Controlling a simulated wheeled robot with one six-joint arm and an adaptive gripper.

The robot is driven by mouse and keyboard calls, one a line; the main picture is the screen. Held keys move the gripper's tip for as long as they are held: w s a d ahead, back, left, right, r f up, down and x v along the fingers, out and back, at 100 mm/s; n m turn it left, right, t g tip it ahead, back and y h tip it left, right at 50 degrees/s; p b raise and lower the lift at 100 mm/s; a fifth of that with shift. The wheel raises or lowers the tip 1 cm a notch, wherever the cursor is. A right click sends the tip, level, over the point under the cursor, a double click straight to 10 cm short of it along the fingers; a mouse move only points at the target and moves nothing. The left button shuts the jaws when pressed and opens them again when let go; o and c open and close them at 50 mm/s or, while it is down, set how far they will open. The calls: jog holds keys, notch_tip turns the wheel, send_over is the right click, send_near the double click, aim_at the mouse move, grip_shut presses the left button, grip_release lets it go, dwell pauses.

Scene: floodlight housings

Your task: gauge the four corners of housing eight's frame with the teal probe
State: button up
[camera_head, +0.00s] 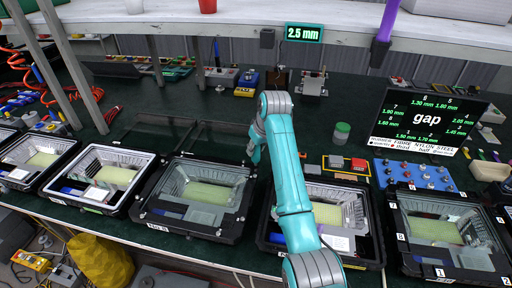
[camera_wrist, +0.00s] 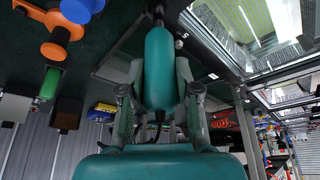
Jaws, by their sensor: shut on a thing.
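My gripper (camera_wrist: 158,112) is shut on the teal probe (camera_wrist: 158,65), whose tip points to the top of the wrist view, near a black frame edge. Whether the tip touches anything cannot be told. In the head view the gripper and probe are mostly hidden by my teal arm. Several black-framed housings stand in a row along the bench. One left of my arm (camera_head: 195,200) has a front label that may read 8, too small to be sure. A housing with a glossy lit inside (camera_wrist: 268,30) fills the wrist view's upper right.
A screen (camera_head: 428,118) reading "gap" lists several mm values; a small display (camera_head: 303,33) reads 2.5 mm.

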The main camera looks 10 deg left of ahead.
jog(key=shift+f, duration=0.4)
dwell(0.7)
jog(key=shift+r, duration=0.1)
jog(key=shift+r, duration=2.95)
